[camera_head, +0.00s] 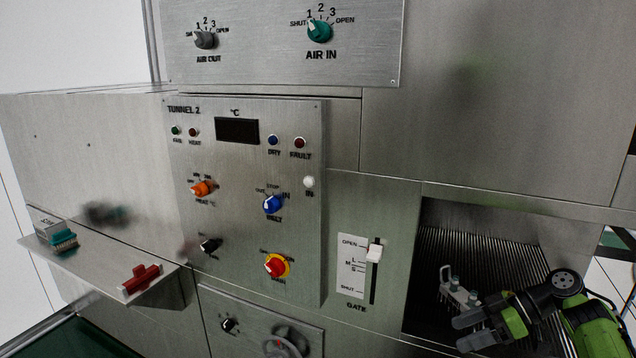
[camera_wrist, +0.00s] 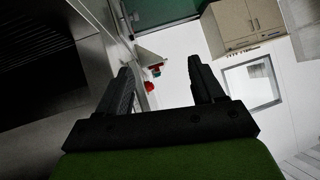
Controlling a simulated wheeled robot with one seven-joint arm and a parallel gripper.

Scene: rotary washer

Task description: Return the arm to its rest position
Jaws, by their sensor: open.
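My gripper (camera_head: 462,333) is at the lower right of the head view, in front of the dark washer opening with its ribbed back (camera_head: 480,255). Its fingers point left and nothing shows between them. In the wrist view my gripper (camera_wrist: 160,80) has its two black fingers spread apart, with the floor and wall beyond. A small white fitting (camera_head: 458,290) with grey-green knobs shows just behind the fingers in the head view; I cannot tell whether it touches them.
The steel control panel (camera_head: 240,250) with knobs and the gate slider (camera_head: 374,252) stand left of the arm. A shelf (camera_head: 100,270) at far left carries a red-handled item (camera_head: 140,280) and a teal brush (camera_head: 62,240). The wrist view shows a beige cabinet (camera_wrist: 235,25).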

